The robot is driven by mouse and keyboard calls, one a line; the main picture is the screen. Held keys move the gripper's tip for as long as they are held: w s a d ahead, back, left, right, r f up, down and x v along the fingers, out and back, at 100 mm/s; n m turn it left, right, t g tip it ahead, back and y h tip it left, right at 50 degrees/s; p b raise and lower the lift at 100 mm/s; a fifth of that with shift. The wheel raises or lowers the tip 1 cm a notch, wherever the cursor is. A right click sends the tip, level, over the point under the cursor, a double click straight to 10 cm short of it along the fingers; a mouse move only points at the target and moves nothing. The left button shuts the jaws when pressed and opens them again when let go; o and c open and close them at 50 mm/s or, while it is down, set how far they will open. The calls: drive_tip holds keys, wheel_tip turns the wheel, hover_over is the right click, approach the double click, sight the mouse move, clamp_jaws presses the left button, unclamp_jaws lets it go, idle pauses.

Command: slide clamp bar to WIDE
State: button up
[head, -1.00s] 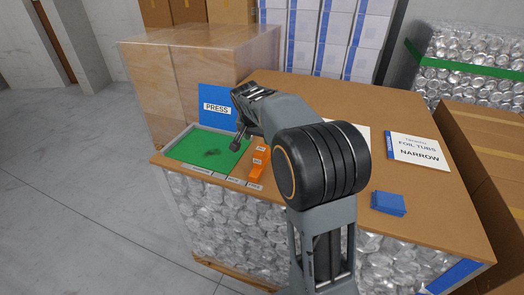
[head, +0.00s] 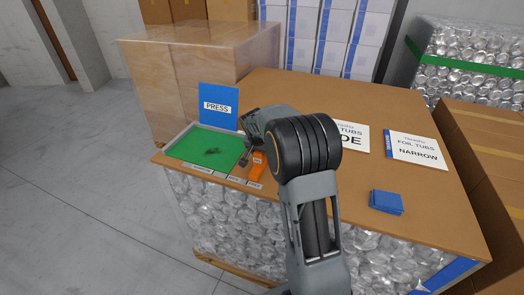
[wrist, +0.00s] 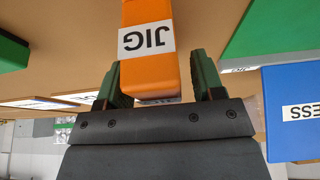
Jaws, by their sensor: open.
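An orange block labelled JIG (head: 257,170) stands at the table's front edge, right of the green press bed (head: 190,146). In the wrist view the orange block (wrist: 150,65) shows between the two fingers of my gripper (wrist: 161,80), one on each side. The fingers are apart, and whether they touch the block cannot be told. In the head view my gripper (head: 246,158) is at the block's left side and hides part of it. No other clamp bar can be made out. Small labels (head: 236,181) line the front edge below, too small to read.
A blue PRESS sign (head: 217,105) stands behind the green bed. A card ending in "DE" (head: 354,138) and a NARROW card (head: 416,150) lie to the right. A small blue stack (head: 386,202) lies near the front right. The table's back is clear.

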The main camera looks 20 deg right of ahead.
drive_tip(key=shift+c, duration=0.2)
clamp_jaws()
drive_tip(key=w+a+b, duration=0.1)
drive_tip(key=w+a, duration=0.4)
drive_tip(key=shift+w+a, duration=0.25)
drive_tip(key=shift+w, duration=0.1)
drive_tip(key=shift+o, duration=0.2)
unclamp_jaws()
drive_tip(key=shift+r, duration=0.1)
drive_tip(key=b+v, duration=0.1)
drive_tip(key=v, duration=1.2)
drive_tip(key=shift+r+b, duration=0.3)
drive_tip(key=shift+b, duration=0.05)
drive_tip(key=shift+s+a, duration=0.1)
drive_tip(key=shift+s, duration=0.05)
